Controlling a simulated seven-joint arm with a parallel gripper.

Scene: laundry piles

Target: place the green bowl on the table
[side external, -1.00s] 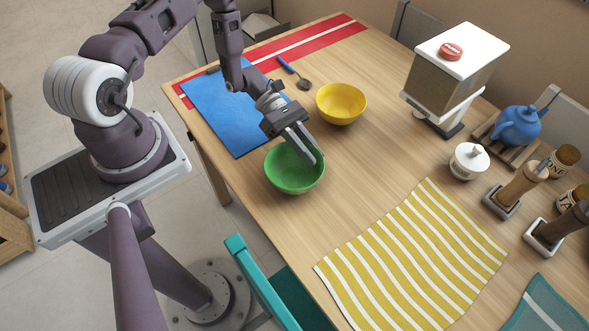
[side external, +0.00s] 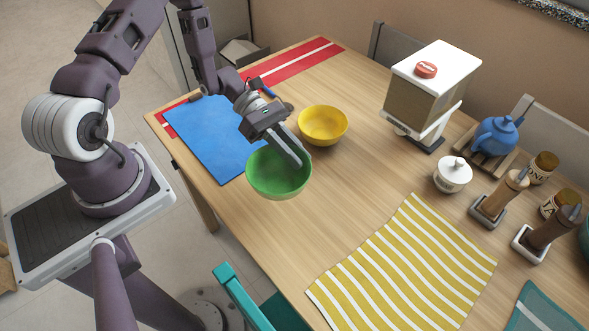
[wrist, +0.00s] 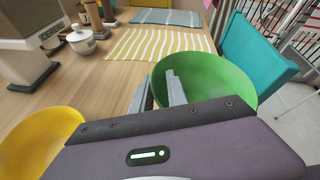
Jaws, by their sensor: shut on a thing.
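The green bowl (side external: 274,178) is upright near the table's left edge in the side view, just in front of the yellow bowl. My gripper (side external: 296,158) reaches down over its rim and is shut on its wall. The green bowl seems to hang a little above the table, though the gap under it is hard to judge. In the wrist view the green bowl (wrist: 215,80) shows at the upper right, with my gripper's fingers (wrist: 160,88) at its near left rim. The wooden table (side external: 345,185) lies under it.
The yellow bowl (side external: 323,124) stands close behind. A blue mat (side external: 210,140) lies to the left and a yellow striped cloth (side external: 405,265) to the right front. A teal chair (side external: 245,295) stands at the front edge. The table between the bowls and the white jar (side external: 452,175) is clear.

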